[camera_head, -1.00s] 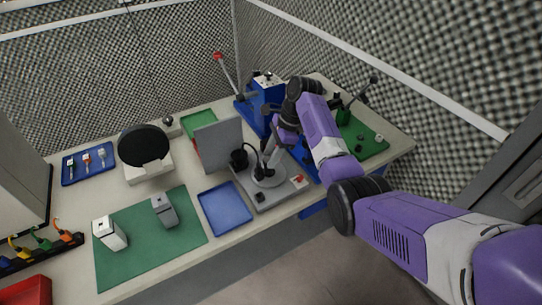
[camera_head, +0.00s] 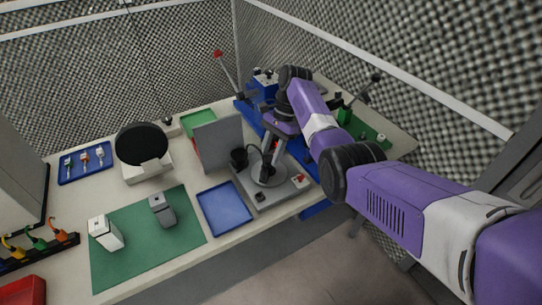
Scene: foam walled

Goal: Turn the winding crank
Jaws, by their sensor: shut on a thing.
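My gripper (camera_head: 271,147) points down over the grey fixture at the right part of the bench. It is shut on a small part there, which I take to be the handle of the winding crank. The fingertips and the grip are small and partly hidden by my wrist. Below them the fixture shows a round grey disc (camera_head: 269,174) on a grey base plate (camera_head: 270,197). A dark cylinder (camera_head: 239,158) stands at the left of the disc.
An upright grey panel (camera_head: 215,145) stands close behind and left of the fixture. A blue tray (camera_head: 224,208) lies in front left. A blue machine with a red-knobbed lever (camera_head: 227,69) stands behind. A green board (camera_head: 369,143) lies right, partly behind my arm.

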